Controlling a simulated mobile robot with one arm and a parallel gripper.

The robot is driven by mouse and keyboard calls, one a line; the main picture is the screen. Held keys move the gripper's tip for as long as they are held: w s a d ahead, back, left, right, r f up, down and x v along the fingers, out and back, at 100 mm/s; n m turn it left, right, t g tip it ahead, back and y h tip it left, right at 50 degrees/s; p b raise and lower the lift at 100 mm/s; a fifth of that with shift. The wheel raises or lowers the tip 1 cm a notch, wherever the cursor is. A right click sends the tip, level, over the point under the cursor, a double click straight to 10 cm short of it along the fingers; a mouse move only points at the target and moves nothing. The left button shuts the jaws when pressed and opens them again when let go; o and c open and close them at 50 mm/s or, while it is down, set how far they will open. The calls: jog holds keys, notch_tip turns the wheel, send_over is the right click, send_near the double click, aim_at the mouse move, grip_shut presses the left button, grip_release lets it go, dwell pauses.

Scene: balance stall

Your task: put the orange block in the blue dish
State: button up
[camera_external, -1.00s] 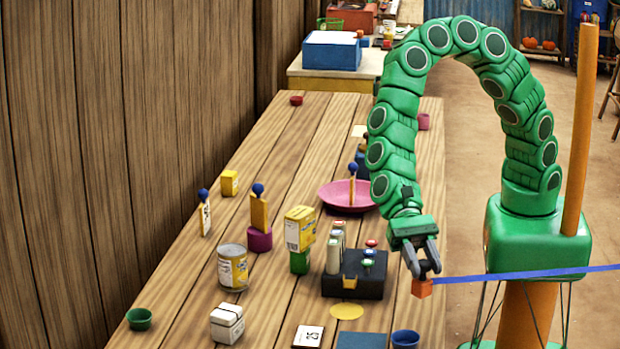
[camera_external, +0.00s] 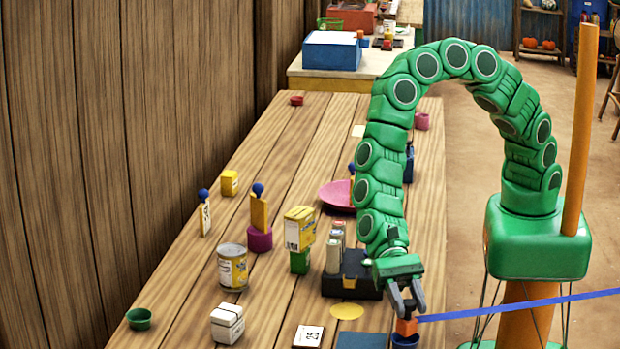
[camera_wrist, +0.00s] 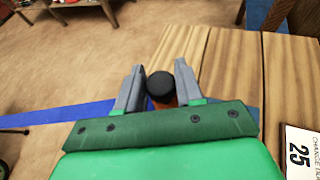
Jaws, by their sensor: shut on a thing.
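The orange block (camera_external: 406,327) is held at the tips of my gripper (camera_external: 406,303), low at the table's right front. The blue dish (camera_external: 405,342) is right below the block, near the table's right edge. The block's lower edge overlaps the dish rim in the picture; I cannot tell whether it is inside, touching or just above. In the wrist view, a round black top (camera_wrist: 160,85) with a little orange (camera_wrist: 166,103) under it shows between the two fingers of my gripper (camera_wrist: 160,88). The dish cannot be made out in that view.
A dark rack (camera_external: 347,275) with small bottles stands left of my arm. A blue mat (camera_external: 361,341), a yellow disc (camera_external: 347,311) and a card (camera_external: 308,336) lie left of the dish. A blue ribbon (camera_external: 520,304) runs rightward from beside the block.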

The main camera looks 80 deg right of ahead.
jog(key=shift+f, duration=0.5)
jog(key=shift+f, duration=0.55)
jog(key=o, duration=1.1)
jog(key=shift+c, duration=0.2)
jog(key=shift+d+r, duration=0.1)
jog(key=shift+r, duration=0.55)
jog(key=v, duration=1.1)
jog(key=shift+d, duration=0.35)
jog(key=shift+w+r, duration=0.15)
